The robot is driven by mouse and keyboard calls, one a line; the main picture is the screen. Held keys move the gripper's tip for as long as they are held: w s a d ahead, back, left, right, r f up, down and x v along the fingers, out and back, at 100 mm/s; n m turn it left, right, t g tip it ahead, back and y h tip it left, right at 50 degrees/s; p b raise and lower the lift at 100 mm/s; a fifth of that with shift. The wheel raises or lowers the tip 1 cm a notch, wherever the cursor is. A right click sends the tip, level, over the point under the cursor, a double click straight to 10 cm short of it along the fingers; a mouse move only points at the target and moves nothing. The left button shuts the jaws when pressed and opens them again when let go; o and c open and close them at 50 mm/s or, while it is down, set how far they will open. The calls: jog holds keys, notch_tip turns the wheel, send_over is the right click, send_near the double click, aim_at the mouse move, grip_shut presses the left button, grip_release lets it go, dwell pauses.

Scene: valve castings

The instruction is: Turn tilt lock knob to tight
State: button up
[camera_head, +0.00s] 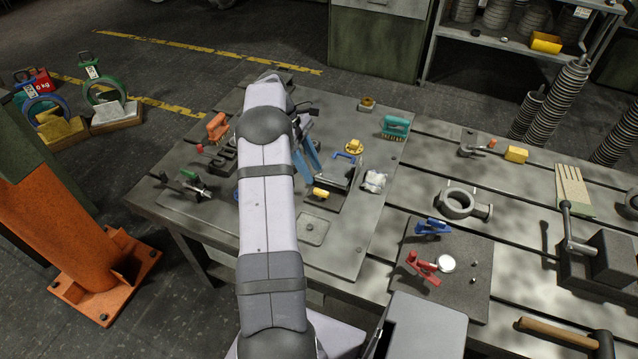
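A small dark fixture (352,172) with a blue handle (345,156) stands on the grey plate, right of my arm. A yellow knob (320,192) sits at its lower left, and a round yellow knob-like part (354,146) is just behind it. I cannot tell for sure which one is the tilt lock knob, or how tight either is. My arm reaches over the plate and covers much of its middle. My gripper (309,142) shows only partly as dark and bluish parts beside the arm, left of the fixture. Its fingertips and any contact are unclear.
Toggle clamps (190,185) and an orange-handled brush (217,126) lie left of my arm. A dark granite plate (470,285) holds blue and red tools. A ring casting (457,204) stands behind it.

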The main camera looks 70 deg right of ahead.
aim_at(321, 191)
jog(key=shift+p+x, duration=0.95)
jog(key=shift+x, duration=2.65)
jog(key=shift+a, duration=0.1)
grip_shut()
